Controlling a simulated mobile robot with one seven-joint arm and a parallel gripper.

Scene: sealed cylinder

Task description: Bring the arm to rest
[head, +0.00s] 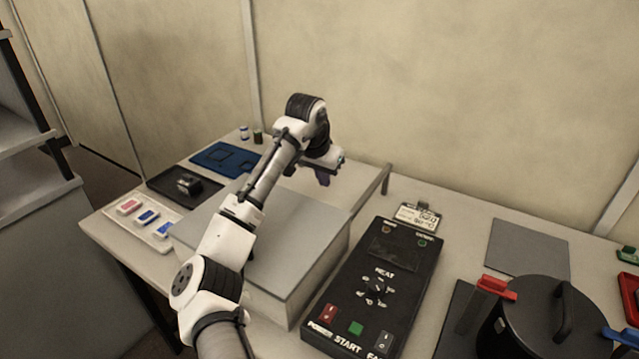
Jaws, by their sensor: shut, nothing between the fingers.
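My arm rises from the bottom of the head view and bends over the grey box on the table. My gripper (323,178) points down above the back right part of the grey box (300,262). It is shut and empty, apart from any object. The fingertips are small and dark in this view.
A black control panel (405,275) with knob and buttons lies right of the box. A black lidded pot (545,325) with red and blue clamps stands at the lower right. A white tray (165,243), a black tray (160,183) and a blue mat (208,152) lie left.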

